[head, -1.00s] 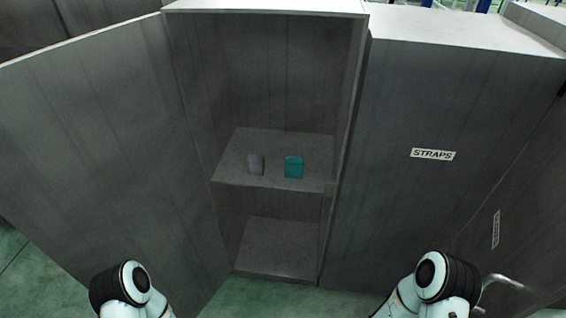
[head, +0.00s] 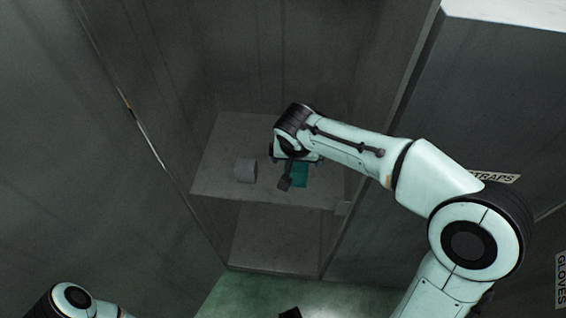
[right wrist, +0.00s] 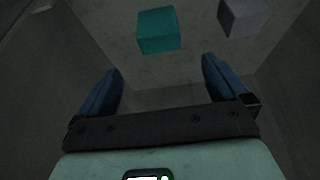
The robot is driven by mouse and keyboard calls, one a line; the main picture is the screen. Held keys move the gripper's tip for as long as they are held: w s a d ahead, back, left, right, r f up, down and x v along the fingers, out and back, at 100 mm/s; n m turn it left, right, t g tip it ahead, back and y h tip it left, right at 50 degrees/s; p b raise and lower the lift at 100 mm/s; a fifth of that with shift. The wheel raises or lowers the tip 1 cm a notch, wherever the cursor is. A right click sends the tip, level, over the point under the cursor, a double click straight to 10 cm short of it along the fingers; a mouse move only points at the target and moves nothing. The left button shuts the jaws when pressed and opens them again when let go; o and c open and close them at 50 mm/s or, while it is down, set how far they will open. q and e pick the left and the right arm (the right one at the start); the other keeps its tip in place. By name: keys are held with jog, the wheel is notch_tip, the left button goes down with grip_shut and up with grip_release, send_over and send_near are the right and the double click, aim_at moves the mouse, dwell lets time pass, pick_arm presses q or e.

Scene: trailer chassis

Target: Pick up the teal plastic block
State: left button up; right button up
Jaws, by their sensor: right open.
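The teal plastic block (head: 301,175) sits on the cabinet's middle shelf, partly hidden behind my right gripper in the head view. In the right wrist view the teal block (right wrist: 158,30) lies ahead of my right gripper (right wrist: 161,75), centred between its two blue fingers and apart from them. My right gripper is open and empty, reaching into the cabinet over the shelf's front; its fingers are mostly hidden in the head view.
A grey block (head: 245,170) sits on the shelf (head: 220,150) left of the teal block, and also shows in the right wrist view (right wrist: 243,17). The open door (head: 70,150) stands at left. A closed STRAPS cabinet (head: 480,80) is at right.

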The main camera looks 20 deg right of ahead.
aim_at(296, 169)
jog(key=x, duration=0.7)
jog(key=shift+s, duration=0.2)
jog(key=shift+x, duration=3.05)
jog(key=shift+r, duration=0.1)
jog(key=c, duration=1.1)
